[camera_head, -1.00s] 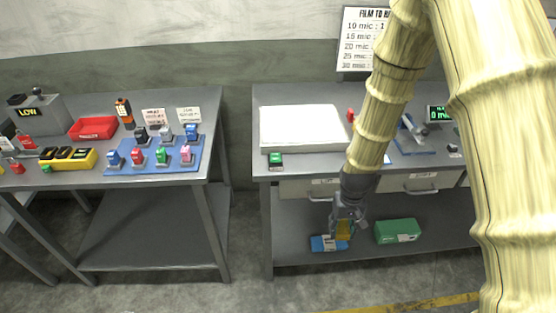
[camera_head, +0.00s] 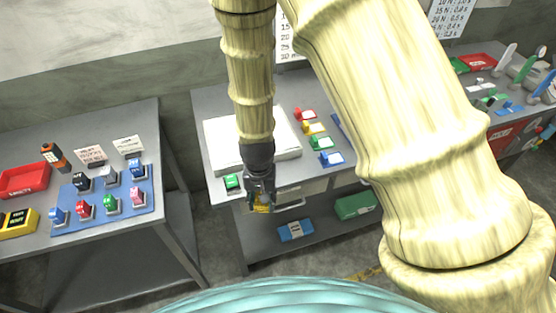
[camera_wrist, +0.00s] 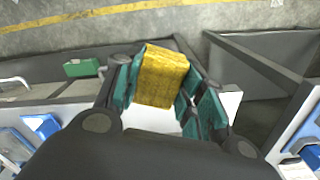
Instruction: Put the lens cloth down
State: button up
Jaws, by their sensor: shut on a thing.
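My gripper (camera_head: 260,196) is shut on a yellow, textured, block-shaped thing, which I take to be the lens cloth (camera_wrist: 161,78). In the wrist view it sits between the teal finger pads. In the head view the yellow cloth (camera_head: 261,209) shows at the fingertips, in front of the right-hand table's front edge and drawers. It appears held in the air, apart from the tabletop. The gripper hides part of it in the head view.
The right-hand table (camera_head: 212,101) bears a white slab (camera_head: 222,145), a green item (camera_head: 232,182) and small coloured items. A blue box (camera_head: 295,230) and green box (camera_head: 355,206) lie on its lower shelf. The left table holds a blue mat (camera_head: 70,229) with several small items.

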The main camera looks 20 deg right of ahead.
jog(key=b, duration=0.4)
send_over(281, 175)
jog(key=shift+w+f, duration=0.1)
jog(key=shift+f, duration=0.6)
notch_tip(281, 175, down, 4)
jog(key=b, duration=0.2)
jog(key=shift+r+b, duration=0.25)
jog(key=shift+b, duration=0.05)
jog(key=shift+r, duration=0.1)
jog(key=o, duration=1.2)
jog(key=shift+c, duration=0.2)
notch_tip(281, 175, up, 12)
jog(key=b, duration=0.3)
jog(key=shift+b, duration=0.4)
